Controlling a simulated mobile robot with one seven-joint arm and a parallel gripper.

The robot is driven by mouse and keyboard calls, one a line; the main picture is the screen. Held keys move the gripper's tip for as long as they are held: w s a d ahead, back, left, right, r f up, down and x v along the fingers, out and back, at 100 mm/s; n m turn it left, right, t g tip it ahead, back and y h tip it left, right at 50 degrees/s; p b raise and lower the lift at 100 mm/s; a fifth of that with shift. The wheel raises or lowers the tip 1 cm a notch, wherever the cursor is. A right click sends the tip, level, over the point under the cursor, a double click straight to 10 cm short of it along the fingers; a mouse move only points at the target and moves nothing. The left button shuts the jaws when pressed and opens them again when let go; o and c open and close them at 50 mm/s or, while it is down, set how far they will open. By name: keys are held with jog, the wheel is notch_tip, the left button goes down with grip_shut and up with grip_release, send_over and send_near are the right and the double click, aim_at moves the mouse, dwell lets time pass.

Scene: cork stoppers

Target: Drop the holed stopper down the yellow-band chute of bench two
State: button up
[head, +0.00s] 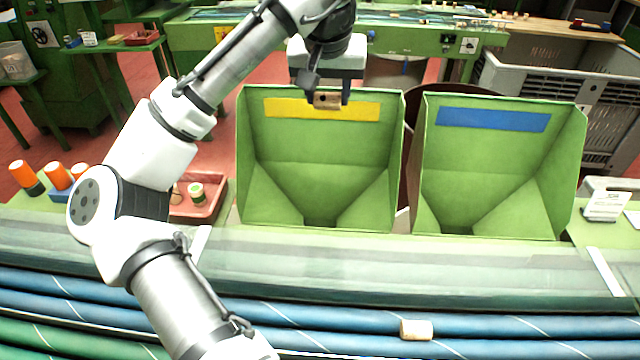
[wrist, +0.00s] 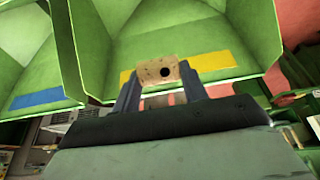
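My gripper (head: 327,98) is shut on a cork stopper (head: 327,101), held sideways between the two fingers. In the wrist view the stopper (wrist: 157,71) shows a dark round hole in its side. The gripper is in front of the yellow band on the back wall of the yellow-band chute (head: 265,160). That chute is a green hopper narrowing to an opening at the bottom. In the wrist view the yellow band (wrist: 213,61) lies just beyond the stopper.
A second green chute with a blue band (head: 491,118) stands close on the right. Another cork (head: 416,330) lies on the blue rollers in front. A red tray (head: 207,209) and orange-topped spools (head: 58,176) are at the left. A grey crate (head: 530,82) stands behind right.

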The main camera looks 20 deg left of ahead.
jog(key=o, duration=0.5)
jog(key=b+v, duration=0.1)
jog(key=v, duration=1.3)
jog(key=shift+f, duration=0.1)
